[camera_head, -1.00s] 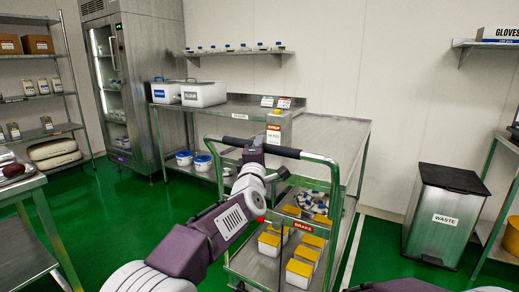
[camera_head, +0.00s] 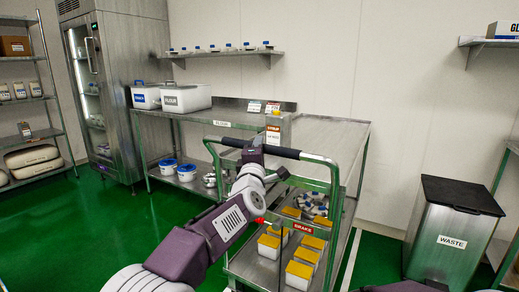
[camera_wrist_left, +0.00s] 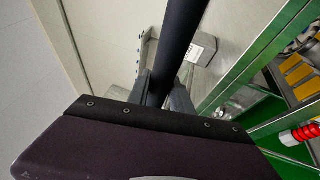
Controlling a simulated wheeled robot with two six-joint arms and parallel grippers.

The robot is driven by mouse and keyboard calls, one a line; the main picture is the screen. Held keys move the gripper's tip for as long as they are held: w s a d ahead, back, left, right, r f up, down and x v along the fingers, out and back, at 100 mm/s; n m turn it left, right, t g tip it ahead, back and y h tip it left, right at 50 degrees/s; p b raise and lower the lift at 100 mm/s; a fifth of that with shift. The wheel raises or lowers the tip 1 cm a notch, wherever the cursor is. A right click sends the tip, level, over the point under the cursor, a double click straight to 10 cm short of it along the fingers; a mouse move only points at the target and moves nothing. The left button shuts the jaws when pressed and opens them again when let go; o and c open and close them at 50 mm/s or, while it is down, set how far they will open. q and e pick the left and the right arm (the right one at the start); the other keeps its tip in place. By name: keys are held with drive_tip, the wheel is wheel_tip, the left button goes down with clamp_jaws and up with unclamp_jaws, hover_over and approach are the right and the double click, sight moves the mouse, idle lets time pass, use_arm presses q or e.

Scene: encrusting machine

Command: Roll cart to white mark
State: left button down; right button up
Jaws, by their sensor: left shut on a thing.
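The cart (camera_head: 337,200) has a green metal frame and a black handle bar (camera_head: 283,152). In the left wrist view the black bar (camera_wrist_left: 182,35) runs between the fingers (camera_wrist_left: 160,95). A white line (camera_head: 350,258) shows on the green floor just right of the cart; its far part is hidden behind the cart. My right gripper is out of view.
A steel table (camera_head: 335,135) stands right behind the cart. A waste bin (camera_head: 452,235) stands to the right, with green floor (camera_head: 385,250) between it and the cart. A tall steel cabinet (camera_head: 108,90) and a storage rack (camera_head: 50,105) are at the left.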

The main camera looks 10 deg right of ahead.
use_arm(q)
drive_tip(key=shift+w+d+f, duration=0.1)
drive_tip(key=shift+f, duration=0.05)
drive_tip(key=c, duration=1.1)
unclamp_jaws()
drive_tip(key=shift+c, duration=0.2)
drive_tip(key=b+v, duration=0.1)
drive_tip(key=v, duration=0.8)
